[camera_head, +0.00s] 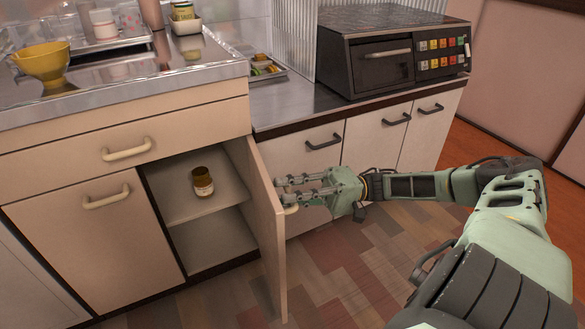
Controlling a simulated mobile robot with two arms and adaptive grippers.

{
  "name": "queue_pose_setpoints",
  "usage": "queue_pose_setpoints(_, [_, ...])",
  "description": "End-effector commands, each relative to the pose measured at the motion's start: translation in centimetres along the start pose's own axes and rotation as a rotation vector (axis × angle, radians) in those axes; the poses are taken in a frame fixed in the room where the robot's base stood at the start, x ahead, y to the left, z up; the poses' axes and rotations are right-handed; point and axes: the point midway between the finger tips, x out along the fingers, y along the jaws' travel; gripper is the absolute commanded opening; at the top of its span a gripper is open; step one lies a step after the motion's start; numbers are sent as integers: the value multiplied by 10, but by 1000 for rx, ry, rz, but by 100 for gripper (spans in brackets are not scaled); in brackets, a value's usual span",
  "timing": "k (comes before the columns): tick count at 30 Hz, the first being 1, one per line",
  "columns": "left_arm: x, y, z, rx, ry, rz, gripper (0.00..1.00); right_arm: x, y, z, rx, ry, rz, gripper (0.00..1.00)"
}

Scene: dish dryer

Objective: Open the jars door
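A cabinet door (265,220) under the counter stands swung out from its opening, edge toward me. Inside the cabinet (220,235) a brown jar (203,182) with a pale label stands on the upper shelf (180,203). My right gripper (284,195) is at the right, outer side of the door, by its pale handle (291,209). Its fingers point left, one above the other, and reach the door's face. I cannot tell whether they grip the handle. My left gripper is not in view.
A black oven (385,57) stands on the lower counter at the right. A yellow bowl (44,63) and glassware stand on the upper counter at the left. Closed cabinets (372,145) line the right. The floor (340,265) in front is clear.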

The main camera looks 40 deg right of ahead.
Motion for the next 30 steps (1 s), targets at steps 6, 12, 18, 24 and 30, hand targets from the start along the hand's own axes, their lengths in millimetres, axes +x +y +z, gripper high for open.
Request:
queue_pose_setpoints(6, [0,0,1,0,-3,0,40,-19,1,-1,-1,4,3,19])
queue_pose_setpoints(12, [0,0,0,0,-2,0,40,-64,1,-1,-1,5,4,19])
queue_pose_setpoints(18, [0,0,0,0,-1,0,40,-99,1,-1,-1,3,0,19])
queue_pose_setpoints(24, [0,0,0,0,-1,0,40,-116,0,0,-1,0,0,19])
queue_pose_setpoints(30, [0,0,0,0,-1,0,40,-120,1,0,1,0,0,19])
